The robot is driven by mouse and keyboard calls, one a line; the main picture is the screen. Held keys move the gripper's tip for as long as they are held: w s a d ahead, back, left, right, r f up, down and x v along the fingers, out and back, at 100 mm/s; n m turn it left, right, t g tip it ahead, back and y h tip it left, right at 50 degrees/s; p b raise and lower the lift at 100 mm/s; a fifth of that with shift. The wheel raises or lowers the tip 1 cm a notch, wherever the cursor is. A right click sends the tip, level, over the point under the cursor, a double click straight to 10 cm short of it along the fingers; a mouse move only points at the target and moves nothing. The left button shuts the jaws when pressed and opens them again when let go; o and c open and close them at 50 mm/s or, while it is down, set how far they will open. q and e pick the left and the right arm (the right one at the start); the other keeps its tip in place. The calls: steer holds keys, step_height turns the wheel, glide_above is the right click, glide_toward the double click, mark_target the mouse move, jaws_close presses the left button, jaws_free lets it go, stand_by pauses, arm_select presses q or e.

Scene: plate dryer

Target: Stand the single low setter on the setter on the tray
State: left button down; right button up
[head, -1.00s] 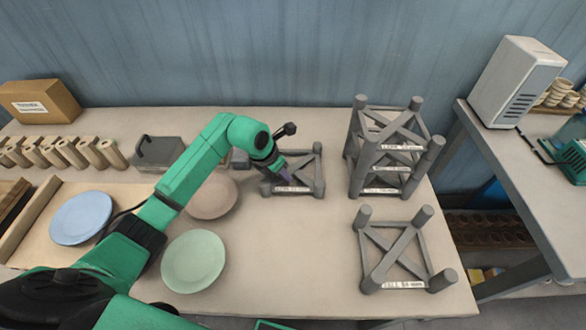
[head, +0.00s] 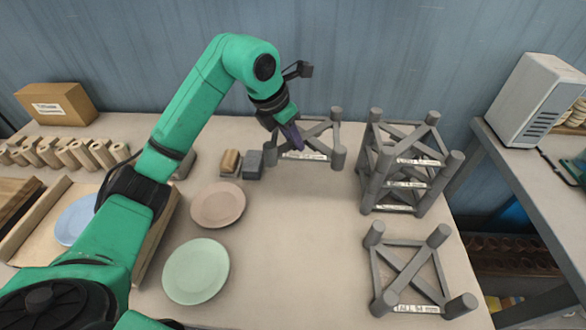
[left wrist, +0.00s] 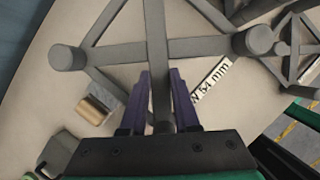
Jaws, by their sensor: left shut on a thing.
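The single low setter (head: 326,128) is a grey frame with crossed bars, corner posts and a white label, behind the middle of the table. My left gripper (head: 297,144) is shut on one of its bars and appears to hold it raised, roughly level. In the left wrist view the purple fingers (left wrist: 160,92) straddle a bar of the setter (left wrist: 197,47), whose label ends in "54 mm". The cream tray (head: 30,222) at the left is partly hidden by my arm. I see no setter on its visible part. My right gripper is out of view.
A stack of grey setters (head: 372,160) stands at the back right, close to the held one. A tall setter (head: 405,270) stands at the front right. Pink (head: 217,204) and green (head: 196,271) plates lie mid-table; a blue plate (head: 72,218) is left.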

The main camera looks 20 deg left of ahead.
arm_select(q)
step_height(320, 180, up, 5)
steer(key=shift+f+p, duration=0.1)
steer(key=shift+p, duration=0.35)
step_height(320, 180, up, 6)
steer(key=p, duration=0.5)
